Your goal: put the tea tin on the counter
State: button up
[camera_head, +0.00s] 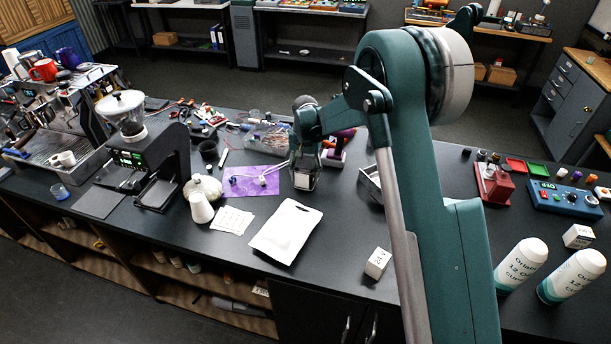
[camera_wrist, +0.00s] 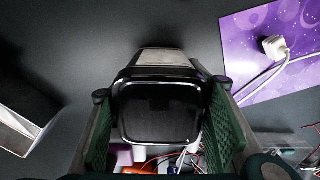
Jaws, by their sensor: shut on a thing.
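The tea tin (camera_wrist: 160,112) shows in the wrist view as a rounded square block with a glossy black end facing the camera and a greyish side beyond it. My gripper (camera_wrist: 160,125) is shut on it, with a green ribbed finger on each side. In the head view my gripper (camera_head: 304,165) points down over the middle of the black counter (camera_head: 335,255), and a small pale part of the tin (camera_head: 302,181) shows below it. The fingers hide most of the tin there. I cannot tell whether its bottom touches the counter.
A purple mat (camera_head: 240,183) with a white plug and cable lies just left of my gripper. A grey open box (camera_head: 369,184) stands to the right. A white cube (camera_head: 377,262) stands front right. Bare counter lies between the pouch and cube.

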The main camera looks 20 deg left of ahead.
aim_at(306, 162)
jog(key=shift+f, duration=0.4)
jog(key=shift+f, duration=0.1)
jog(key=o, duration=1)
notch_tip(306, 162, up, 12)
jog(key=shift+r+b, duration=0.1)
jog(key=shift+b, duration=0.2)
dwell(0.6)
